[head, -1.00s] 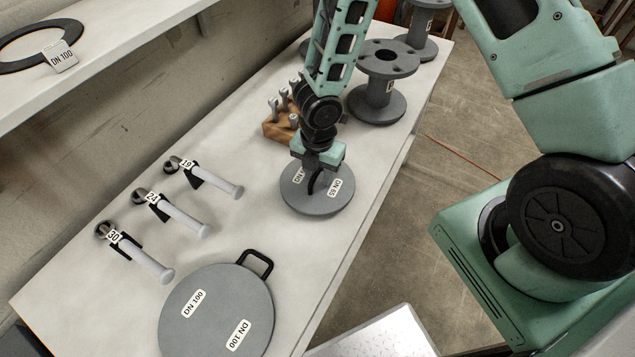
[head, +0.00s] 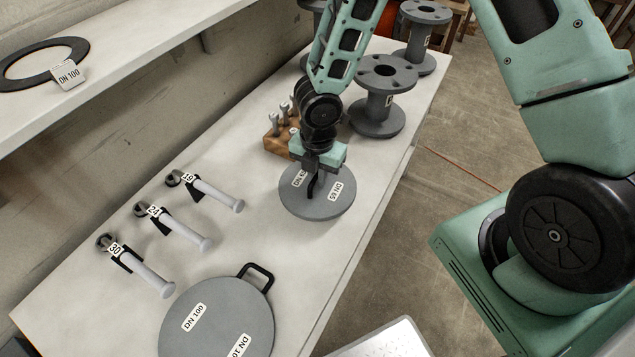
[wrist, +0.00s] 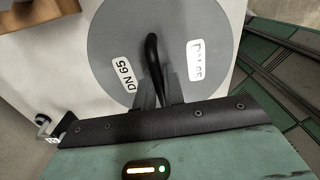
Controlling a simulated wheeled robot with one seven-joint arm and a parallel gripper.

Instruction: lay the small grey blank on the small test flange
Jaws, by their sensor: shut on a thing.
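The small grey blank (head: 330,208) is a round disc with DN 65 labels and a black handle. In the head view it is at or just above the bench; I cannot tell whether it touches. It also shows in the wrist view (wrist: 120,30), with the black handle (wrist: 155,62) between my fingers. My gripper (head: 314,182) points down and is shut on that handle. Grey spool-shaped flanged stands are at the bench's far end: a nearer one (head: 380,110) and a farther one (head: 420,40). A third is mostly hidden behind my arm. I cannot read their sizes.
A larger DN 100 blank (head: 215,322) lies at the near end of the bench (head: 250,235). Several white-handled tools (head: 175,228) lie at left. A wooden block (head: 277,142) with upright tools stands close behind the small blank. A shelf with a black ring (head: 40,60) is upper left.

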